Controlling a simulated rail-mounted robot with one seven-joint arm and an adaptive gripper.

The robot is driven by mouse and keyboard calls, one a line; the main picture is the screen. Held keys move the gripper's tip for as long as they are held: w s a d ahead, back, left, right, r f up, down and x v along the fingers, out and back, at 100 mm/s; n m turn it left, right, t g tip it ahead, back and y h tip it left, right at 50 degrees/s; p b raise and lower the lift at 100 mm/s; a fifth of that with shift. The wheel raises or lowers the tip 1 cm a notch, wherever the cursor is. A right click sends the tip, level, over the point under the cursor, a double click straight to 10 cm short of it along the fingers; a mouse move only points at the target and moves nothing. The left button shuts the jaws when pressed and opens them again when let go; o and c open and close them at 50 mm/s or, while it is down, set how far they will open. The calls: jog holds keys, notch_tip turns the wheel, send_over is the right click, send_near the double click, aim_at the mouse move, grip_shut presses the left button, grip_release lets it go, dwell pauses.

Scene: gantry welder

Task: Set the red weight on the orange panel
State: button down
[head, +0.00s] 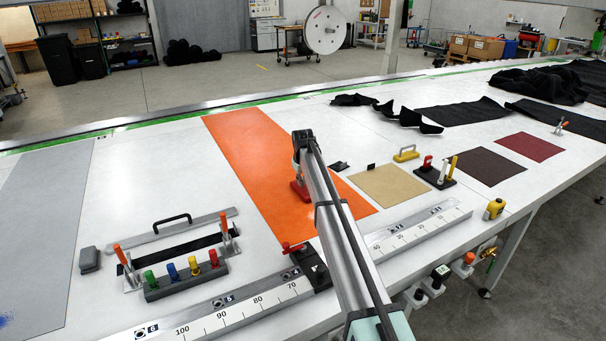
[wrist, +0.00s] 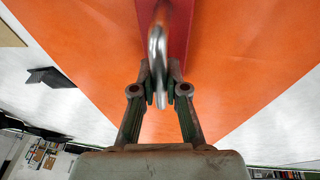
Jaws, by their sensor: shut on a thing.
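The orange panel (head: 243,141) lies flat on the white table and fills much of the wrist view (wrist: 80,55). The red weight (head: 300,192) is over the right part of the panel, with its metal loop handle (wrist: 157,45) toward my gripper. My gripper (wrist: 160,92) is shut on this handle; in the head view, the gripper (head: 298,172) is partly hidden by my arm. The red body (wrist: 179,35) shows behind the handle in the wrist view. I cannot tell whether the weight's underside touches the panel.
A tan panel (head: 390,187) and a small black block (head: 339,166) lie right of the orange panel. A ruler rail (head: 235,306) with a red-handled clamp (head: 293,248) runs along the front. A rack of coloured pegs (head: 187,280) stands left. Bare white table lies left of the orange panel.

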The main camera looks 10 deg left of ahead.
aim_at(303, 193)
dwell(0.3)
jog(key=c, duration=1.2)
grip_release()
jog(key=b+v, duration=0.3)
jog(key=v, duration=0.9)
